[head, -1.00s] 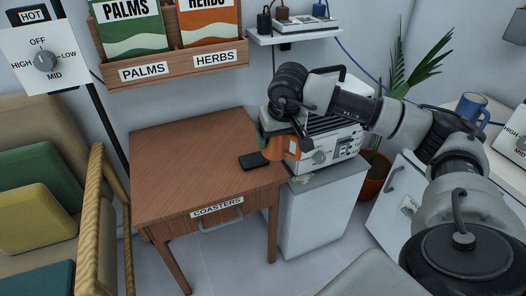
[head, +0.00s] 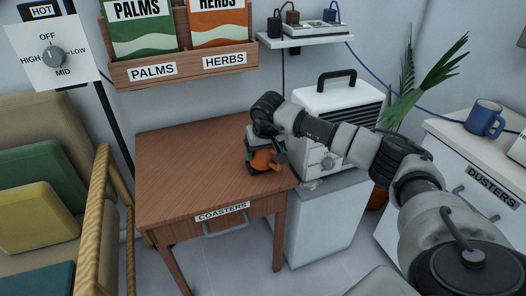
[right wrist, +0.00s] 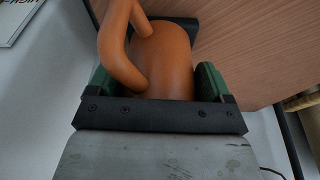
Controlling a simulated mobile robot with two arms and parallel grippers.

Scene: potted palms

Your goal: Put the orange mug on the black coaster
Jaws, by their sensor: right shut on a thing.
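The orange mug (head: 264,160) is at the right part of the wooden table, over the black coaster (head: 256,171). My right gripper (head: 266,154) is shut on the mug. In the right wrist view the orange mug (right wrist: 163,60) sits between the green finger pads of the right gripper (right wrist: 160,84), its handle toward the left. Part of the black coaster (right wrist: 188,27) shows beyond the mug there. Whether the mug touches the coaster I cannot tell. My left gripper is not in view.
The wooden table (head: 185,165) is otherwise bare. A white appliance (head: 340,100) stands on a cabinet at its right. A seed-packet rack (head: 185,68) hangs behind it. A blue mug (head: 484,118) stands on the right counter. A chair with cushions (head: 45,180) is at left.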

